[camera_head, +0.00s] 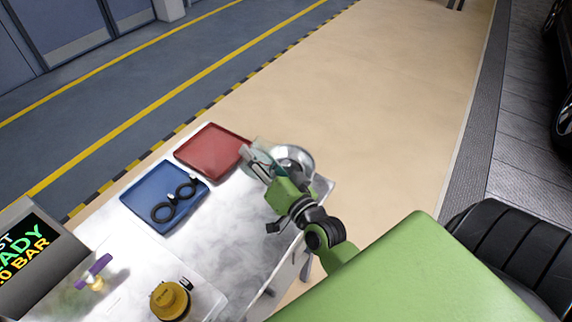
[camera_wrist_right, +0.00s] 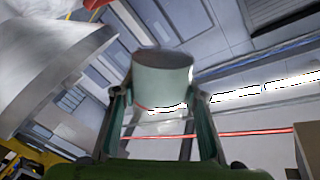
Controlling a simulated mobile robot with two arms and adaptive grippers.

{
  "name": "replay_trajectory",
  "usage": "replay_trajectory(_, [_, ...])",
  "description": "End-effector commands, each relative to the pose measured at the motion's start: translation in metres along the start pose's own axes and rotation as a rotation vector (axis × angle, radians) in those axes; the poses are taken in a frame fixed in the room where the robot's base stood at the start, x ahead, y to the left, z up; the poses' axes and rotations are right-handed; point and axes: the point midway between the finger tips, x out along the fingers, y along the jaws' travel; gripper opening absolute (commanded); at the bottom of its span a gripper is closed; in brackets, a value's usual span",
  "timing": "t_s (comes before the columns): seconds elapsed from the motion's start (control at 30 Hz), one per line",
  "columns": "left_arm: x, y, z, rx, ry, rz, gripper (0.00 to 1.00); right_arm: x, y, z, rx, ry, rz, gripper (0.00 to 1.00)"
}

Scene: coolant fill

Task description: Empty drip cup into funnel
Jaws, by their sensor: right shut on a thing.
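My right gripper (camera_head: 264,163) is shut on a small translucent cup, the drip cup (camera_head: 257,149), above the far right part of the table. In the right wrist view the cup (camera_wrist_right: 162,78) stands between the two fingers, with a grey round end and a thin red line on its side. The shiny metal funnel (camera_head: 298,157) is just right of the cup in the head view. The funnel (camera_wrist_right: 45,75) fills the left side of the wrist view, close beside the cup but apart from it there. The cup's contents and exact tilt cannot be told. My left gripper is out of view.
A red tray (camera_head: 213,150) lies left of the cup. A blue tray (camera_head: 150,213) holds black rings. A yellow cap (camera_head: 170,300), a purple-handled valve (camera_head: 96,272) and a display box (camera_head: 38,262) are at the near left. The white table (camera_head: 225,235) is bare in the middle.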

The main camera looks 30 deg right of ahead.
Motion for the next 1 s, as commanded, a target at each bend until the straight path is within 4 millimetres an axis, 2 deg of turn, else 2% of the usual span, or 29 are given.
replay_trajectory(1.0, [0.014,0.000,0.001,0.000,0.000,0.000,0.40,0.000,0.005,0.003,0.135,0.001,-0.001,0.14])
